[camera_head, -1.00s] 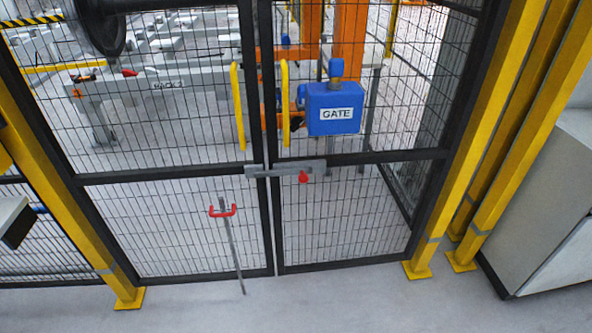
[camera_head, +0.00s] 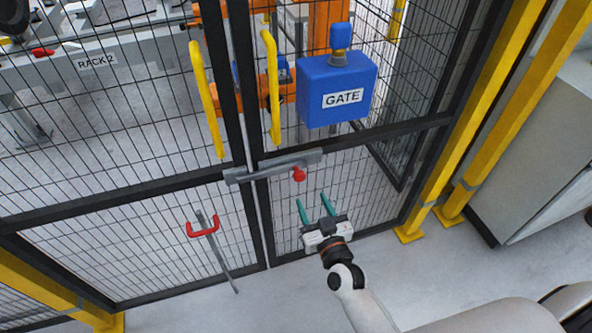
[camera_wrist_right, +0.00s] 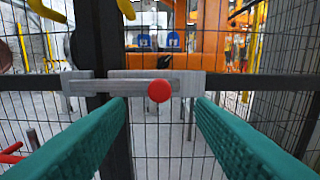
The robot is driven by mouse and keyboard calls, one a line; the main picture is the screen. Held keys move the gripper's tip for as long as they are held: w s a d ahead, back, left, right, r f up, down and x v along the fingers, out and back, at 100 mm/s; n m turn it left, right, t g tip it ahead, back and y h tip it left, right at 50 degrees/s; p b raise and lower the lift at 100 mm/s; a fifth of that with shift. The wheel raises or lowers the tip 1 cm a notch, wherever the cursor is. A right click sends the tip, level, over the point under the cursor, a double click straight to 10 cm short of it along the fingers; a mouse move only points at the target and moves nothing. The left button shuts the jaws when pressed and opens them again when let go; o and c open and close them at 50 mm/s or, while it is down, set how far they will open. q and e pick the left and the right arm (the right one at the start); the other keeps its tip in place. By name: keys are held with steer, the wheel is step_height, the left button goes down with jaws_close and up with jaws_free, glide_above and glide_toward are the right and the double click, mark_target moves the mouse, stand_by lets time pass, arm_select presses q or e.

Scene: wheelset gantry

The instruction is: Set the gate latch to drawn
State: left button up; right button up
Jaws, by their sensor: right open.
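The gate latch is a grey metal bar (camera_head: 273,166) lying across the meeting edges of the two black mesh gate leaves, with a red knob (camera_head: 299,174) near its right end. In the right wrist view the latch bar (camera_wrist_right: 135,84) spans the dark gate post, and the red knob (camera_wrist_right: 159,90) sits between my fingers, beyond their tips. My right gripper (camera_head: 313,207) has teal fingers, is open and empty, and is just below and right of the knob in the head view. In the wrist view its fingers (camera_wrist_right: 160,105) point toward the latch. My left gripper is out of view.
Yellow handles (camera_head: 205,98) and (camera_head: 271,88) stand on the gate leaves above the latch. A blue box marked GATE (camera_head: 336,92) is above right. A red-handled rod (camera_head: 218,252) stands on the left leaf. Yellow posts (camera_head: 470,150) and a grey cabinet (camera_head: 535,140) are on the right.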

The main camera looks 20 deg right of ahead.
mark_target(300, 178)
steer(key=w, duration=0.3)
steer(key=shift+w+r, duration=0.1)
steer(key=shift+w, duration=0.25)
steer(key=w, duration=0.5)
steer(key=shift+w+a, duration=0.15)
steer(key=shift+w, duration=0.7)
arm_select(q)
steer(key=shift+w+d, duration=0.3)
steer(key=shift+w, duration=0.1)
arm_select(e)
jaws_close()
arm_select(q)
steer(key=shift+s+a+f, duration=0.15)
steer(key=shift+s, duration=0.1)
arm_select(e)
steer(key=d, duration=0.6)
steer(key=shift+d, duration=0.15)
